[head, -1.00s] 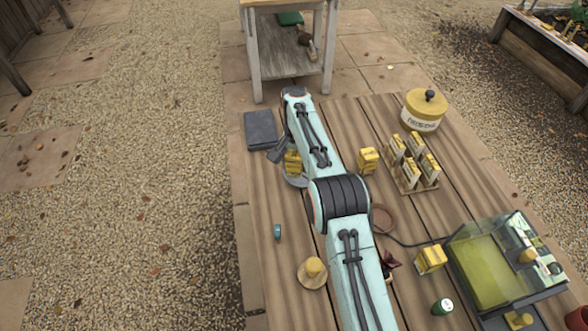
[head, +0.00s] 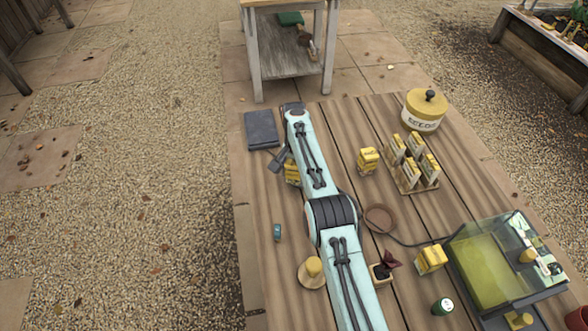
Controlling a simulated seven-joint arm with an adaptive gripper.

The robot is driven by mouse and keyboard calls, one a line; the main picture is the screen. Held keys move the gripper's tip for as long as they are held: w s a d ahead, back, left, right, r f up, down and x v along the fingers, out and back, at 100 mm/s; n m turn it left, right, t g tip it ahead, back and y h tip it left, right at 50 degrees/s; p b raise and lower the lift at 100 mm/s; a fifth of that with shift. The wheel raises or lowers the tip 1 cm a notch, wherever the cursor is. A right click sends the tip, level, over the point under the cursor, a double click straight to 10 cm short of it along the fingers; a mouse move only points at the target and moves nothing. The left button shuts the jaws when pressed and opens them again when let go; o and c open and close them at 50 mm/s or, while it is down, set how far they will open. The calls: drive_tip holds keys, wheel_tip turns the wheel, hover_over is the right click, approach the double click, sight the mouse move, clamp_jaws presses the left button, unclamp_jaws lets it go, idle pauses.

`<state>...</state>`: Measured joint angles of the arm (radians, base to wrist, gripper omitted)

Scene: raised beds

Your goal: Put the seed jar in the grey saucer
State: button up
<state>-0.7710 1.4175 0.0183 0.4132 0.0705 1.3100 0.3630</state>
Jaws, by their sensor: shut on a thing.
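My gripper (head: 279,160) is at the far left of the table, mostly hidden behind my own wrist; one dark finger shows. A yellow-and-pale thing (head: 291,173) shows beside the wrist, partly covered, and appears to be what the gripper is shut on. Too little shows to be sure that it is the seed jar. The grey saucer is not clearly visible now; my arm covers the spot below the yellow thing. A large cream canister (head: 422,112) with a yellow lid and lettering like SEEDS stands apart at the back right.
A dark slab (head: 261,129) lies at the back left corner. Several yellow packets stand in a wooden rack (head: 415,188); another yellow packet (head: 368,160) stands left of it. A brown saucer (head: 381,217) and a clear-sided green box (head: 490,265) lie right of my arm.

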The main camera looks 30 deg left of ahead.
drive_tip(key=shift+f, duration=0.4)
drive_tip(key=o, duration=1.2)
drive_tip(key=shift+o, duration=0.2)
drive_tip(key=shift+r, duration=0.1)
